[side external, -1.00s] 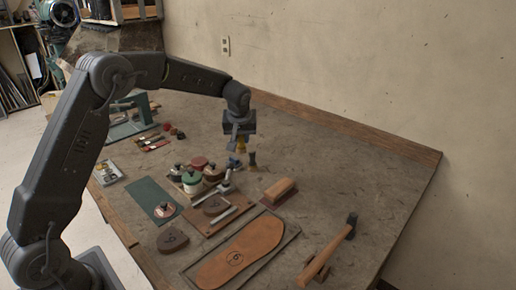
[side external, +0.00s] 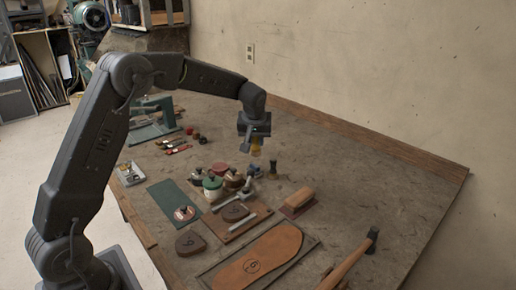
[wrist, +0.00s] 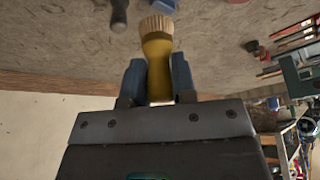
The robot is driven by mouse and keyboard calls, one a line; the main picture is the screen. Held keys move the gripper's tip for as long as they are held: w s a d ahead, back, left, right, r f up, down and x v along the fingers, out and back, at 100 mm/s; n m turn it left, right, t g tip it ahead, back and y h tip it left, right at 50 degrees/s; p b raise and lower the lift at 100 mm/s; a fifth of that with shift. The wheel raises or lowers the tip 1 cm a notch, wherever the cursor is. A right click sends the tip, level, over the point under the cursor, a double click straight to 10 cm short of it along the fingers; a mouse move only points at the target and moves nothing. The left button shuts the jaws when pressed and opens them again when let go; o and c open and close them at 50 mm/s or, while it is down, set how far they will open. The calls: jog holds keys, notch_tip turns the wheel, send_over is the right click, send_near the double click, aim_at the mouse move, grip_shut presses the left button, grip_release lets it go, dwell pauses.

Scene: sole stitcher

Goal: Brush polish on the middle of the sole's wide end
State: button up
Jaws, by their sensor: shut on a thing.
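My gripper (side external: 256,147) is shut on a yellow-handled brush (wrist: 157,62), whose pale bristles point away from the gripper in the wrist view. The brush (side external: 256,153) hangs above the bench, behind the jars. The brown leather sole (side external: 285,244), with a round mark on it, lies flat on a dark tray (side external: 310,246) at the front. The sole does not show clearly in the wrist view.
A second, dark brush (side external: 272,168) stands beside the held one. Several jars (side external: 213,187) and a board (side external: 232,230) with a metal tool lie between gripper and sole. A wooden block brush (side external: 298,201) and a hammer (side external: 350,260) lie to the right.

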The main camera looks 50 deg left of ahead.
jog(key=s+a, duration=0.6)
jog(key=a, duration=0.6)
jog(key=shift+s+d+f, duration=0.1)
jog(key=shift+f, duration=1.55)
jog(key=shift+s+d+f, duration=0.1)
jog(key=shift+f, duration=1.55)
jog(key=shift+f, duration=0.65)
jog(key=shift+r, duration=0.15)
notch_tip(320, 180, up, 7)
